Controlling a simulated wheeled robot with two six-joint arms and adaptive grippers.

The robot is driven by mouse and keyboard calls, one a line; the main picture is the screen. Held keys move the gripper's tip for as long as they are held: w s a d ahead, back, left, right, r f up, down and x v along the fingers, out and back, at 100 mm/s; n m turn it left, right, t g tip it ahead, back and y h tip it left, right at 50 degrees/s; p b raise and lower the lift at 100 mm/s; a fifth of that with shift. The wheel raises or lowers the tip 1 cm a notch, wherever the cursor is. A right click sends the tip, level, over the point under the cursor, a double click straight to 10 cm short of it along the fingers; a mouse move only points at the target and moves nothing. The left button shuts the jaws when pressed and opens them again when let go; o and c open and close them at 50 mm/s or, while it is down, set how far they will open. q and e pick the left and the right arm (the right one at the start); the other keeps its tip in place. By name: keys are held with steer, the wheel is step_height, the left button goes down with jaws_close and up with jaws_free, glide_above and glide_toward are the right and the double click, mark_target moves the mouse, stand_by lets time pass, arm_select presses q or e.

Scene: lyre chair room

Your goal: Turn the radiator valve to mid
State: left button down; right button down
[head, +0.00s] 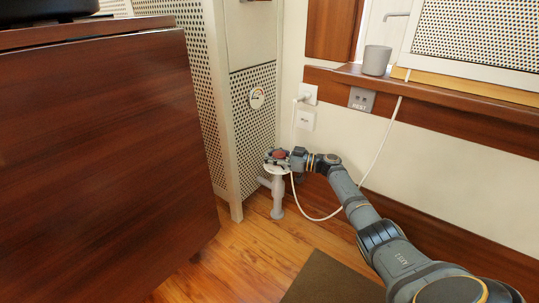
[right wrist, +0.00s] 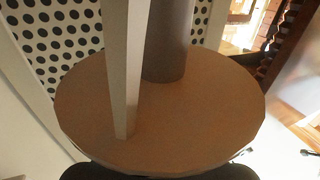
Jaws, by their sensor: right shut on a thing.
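The radiator valve (head: 278,190) is a pale upright pipe with a side branch, low beside the perforated radiator cover (head: 250,135). A reddish part shows at its top, between the fingers of my right gripper (head: 277,157). That gripper is shut on the valve's top. In the right wrist view a broad tan disc (right wrist: 200,115) fills the middle, with a pale bar (right wrist: 122,70) across it and a grey post (right wrist: 166,45) behind. Dark finger parts show at the bottom edge. The valve's setting cannot be read. My left gripper is not in view.
A white cable (head: 376,150) hangs from the wall and loops behind my right arm. A large dark wood panel (head: 100,150) stands at left. A grey cup (head: 376,60) stands on the ledge. Wooden floor (head: 240,260) is open below.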

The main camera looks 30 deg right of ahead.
steer(key=shift+s+n+g+y, duration=0.1)
steer(key=shift+n+g+y, duration=0.5)
steer(key=shift+g+y, duration=0.1)
steer(key=c, duration=1.1)
jaws_free()
steer(key=shift+s, duration=0.1)
step_height(320, 180, up, 10)
steer(key=shift+f, duration=0.1)
